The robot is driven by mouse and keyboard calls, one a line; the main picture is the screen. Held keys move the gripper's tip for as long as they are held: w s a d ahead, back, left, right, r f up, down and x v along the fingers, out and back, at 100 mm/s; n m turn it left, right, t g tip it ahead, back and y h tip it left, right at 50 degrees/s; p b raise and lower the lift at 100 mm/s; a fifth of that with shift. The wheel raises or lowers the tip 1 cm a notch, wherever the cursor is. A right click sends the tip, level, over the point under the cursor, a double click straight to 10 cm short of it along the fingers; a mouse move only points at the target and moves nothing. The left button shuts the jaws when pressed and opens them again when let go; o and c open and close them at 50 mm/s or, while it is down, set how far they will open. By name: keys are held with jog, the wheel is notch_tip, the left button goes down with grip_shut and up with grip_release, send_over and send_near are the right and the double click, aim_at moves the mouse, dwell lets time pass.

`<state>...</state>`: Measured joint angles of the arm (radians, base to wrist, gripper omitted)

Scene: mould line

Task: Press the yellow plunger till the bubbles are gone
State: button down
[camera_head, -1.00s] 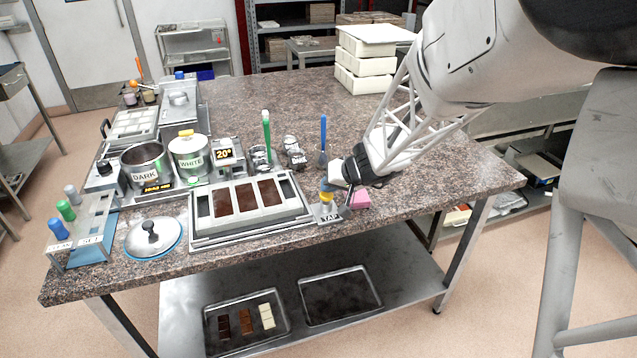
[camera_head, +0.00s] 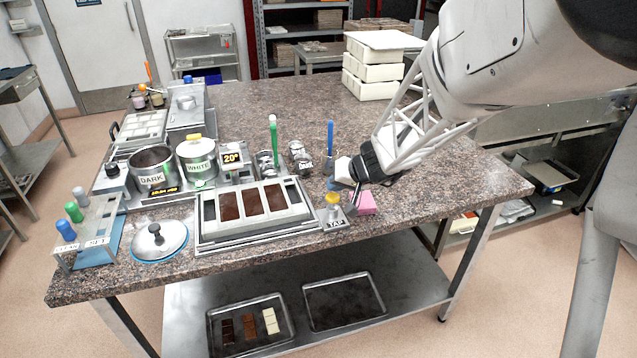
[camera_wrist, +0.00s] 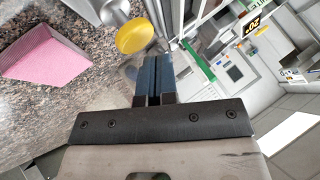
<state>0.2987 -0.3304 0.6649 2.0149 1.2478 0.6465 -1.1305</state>
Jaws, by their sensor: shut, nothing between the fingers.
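The yellow plunger (camera_head: 333,199) stands upright on a small metal block labelled TAP, at the front right of the mould. Its round yellow top (camera_wrist: 134,37) shows clearly in the wrist view. My gripper (camera_head: 333,185) is shut and empty, its blue fingertips close above and behind the plunger's top. In the wrist view the fingertips (camera_wrist: 153,62) sit just beside the yellow disc; I cannot tell whether they touch it. The mould (camera_head: 300,210) has three cavities filled with dark chocolate (camera_head: 254,202). Bubbles are too small to make out.
A pink block (camera_head: 367,203) lies right of the plunger and in the wrist view (camera_wrist: 45,55). A blue-handled tool (camera_head: 330,140) and a green-handled tool (camera_head: 273,140) stand behind. DARK (camera_head: 151,178) and WHITE (camera_head: 197,167) pots stand left.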

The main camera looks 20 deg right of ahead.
aim_at(333, 197)
jog(key=shift+r, duration=0.3)
jog(key=shift+r, duration=2.35)
jog(key=shift+s+a, duration=0.1)
jog(key=shift+s+a+r, duration=0.2)
jog(key=s+a+r+n+g+h, duration=0.1)
jog(key=s+a+r+g, duration=0.2)
jog(key=s, duration=0.5)
jog(key=s+a+r+n+g, duration=0.1)
jog(key=s+a+r, duration=0.1)
jog(key=s+a, duration=0.45)
jog(key=s+d+r+h, duration=0.1)
jog(key=s+h, duration=0.3)
jog(key=s, duration=1.2)
jog(key=shift+d+g+h, duration=0.3)
jog(key=shift+d+g, duration=0.1)
jog(key=shift+d, duration=0.3)
jog(key=shift+w+r, duration=0.15)
